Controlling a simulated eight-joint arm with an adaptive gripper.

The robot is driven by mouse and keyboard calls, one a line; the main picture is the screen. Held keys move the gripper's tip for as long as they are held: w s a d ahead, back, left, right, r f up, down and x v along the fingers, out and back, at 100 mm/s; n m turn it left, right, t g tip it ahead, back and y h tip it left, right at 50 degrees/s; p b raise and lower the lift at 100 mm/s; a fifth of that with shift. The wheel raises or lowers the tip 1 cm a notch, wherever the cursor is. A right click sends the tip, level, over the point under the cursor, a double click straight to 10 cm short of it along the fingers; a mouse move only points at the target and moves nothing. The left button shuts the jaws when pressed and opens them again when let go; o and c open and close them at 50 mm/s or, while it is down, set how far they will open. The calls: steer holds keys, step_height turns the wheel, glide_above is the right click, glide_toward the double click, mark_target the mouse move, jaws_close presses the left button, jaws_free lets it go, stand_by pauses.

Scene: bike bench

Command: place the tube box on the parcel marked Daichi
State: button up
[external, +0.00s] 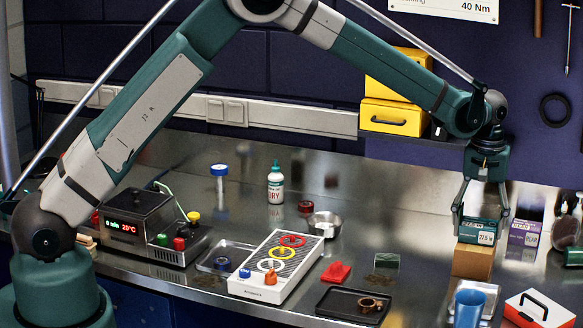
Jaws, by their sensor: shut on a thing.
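The tube box (475,233) is a small teal box with a white label, at the right of the external view. My gripper (481,222) points down with its fingers on either side of this box and is shut on it. The box is upright, directly over a brown cardboard parcel (472,263). Its lower edge meets the parcel's top in the picture; I cannot tell whether it rests there or hovers just above. No name can be read on the parcel from this side.
A purple box (524,234) stands just right of my gripper. A blue cup (468,308) on a metal tray (491,290) and a white-and-red case (538,309) are in front. A black tray (338,302) lies left of them. Yellow bins (394,117) are behind.

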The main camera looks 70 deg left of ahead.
mark_target(479, 223)
steer(key=shift+f, duration=0.15)
steer(key=o, duration=1)
steer(key=shift+c, duration=0.2)
step_height(479, 223, up, 12)
steer(key=shift+r, duration=0.2)
stand_by(0.3)
